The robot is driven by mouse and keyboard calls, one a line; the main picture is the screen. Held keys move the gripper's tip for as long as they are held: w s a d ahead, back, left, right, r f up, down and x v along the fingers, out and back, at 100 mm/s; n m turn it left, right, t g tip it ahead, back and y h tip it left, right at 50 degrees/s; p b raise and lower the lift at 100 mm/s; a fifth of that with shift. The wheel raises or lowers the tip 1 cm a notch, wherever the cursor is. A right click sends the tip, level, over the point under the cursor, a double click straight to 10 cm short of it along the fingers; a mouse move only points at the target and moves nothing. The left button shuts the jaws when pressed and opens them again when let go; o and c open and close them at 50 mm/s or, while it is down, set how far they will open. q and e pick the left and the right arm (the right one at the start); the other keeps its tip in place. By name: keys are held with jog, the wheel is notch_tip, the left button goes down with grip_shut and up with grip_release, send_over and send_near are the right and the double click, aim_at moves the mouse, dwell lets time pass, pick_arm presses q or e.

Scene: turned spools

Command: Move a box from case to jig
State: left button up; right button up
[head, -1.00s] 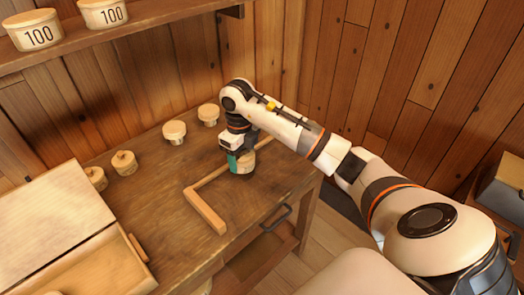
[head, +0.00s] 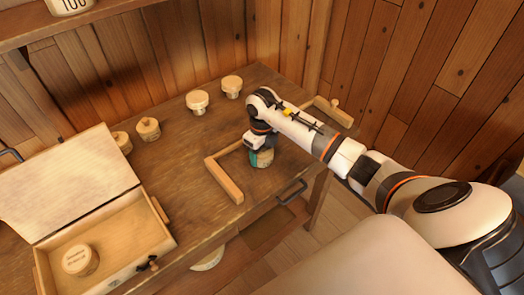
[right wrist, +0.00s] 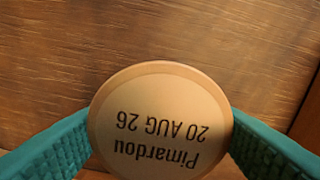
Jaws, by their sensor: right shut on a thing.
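My right gripper (head: 261,152) is shut on a round wooden box (right wrist: 160,118), whose lid reads "Pimardou 20 AUG 26". The teal fingers press on its two sides in the right wrist view. In the head view the box is mostly hidden by the gripper. The jig (head: 224,181) is an L-shaped pair of wooden bars on the table. The held box is inside its angle, at or just above the tabletop; I cannot tell whether it touches. The open case (head: 155,246) at the left holds another round box (head: 80,260). My left gripper is out of view.
Several turned wooden pieces stand along the back of the table, such as one (head: 197,101) left of my arm. A wooden bar with a knob (head: 333,108) is at the far right end. A drawer handle (head: 292,191) is on the front. A shelf (head: 70,30) hangs above.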

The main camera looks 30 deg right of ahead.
jog(key=o, duration=1)
jog(key=shift+f, duration=0.1)
jog(key=shift+c, duration=0.2)
jog(key=shift+r, duration=0.45)
notch_tip(320, 180, up, 12)
jog(key=b, duration=0.2)
jog(key=shift+f, duration=0.25)
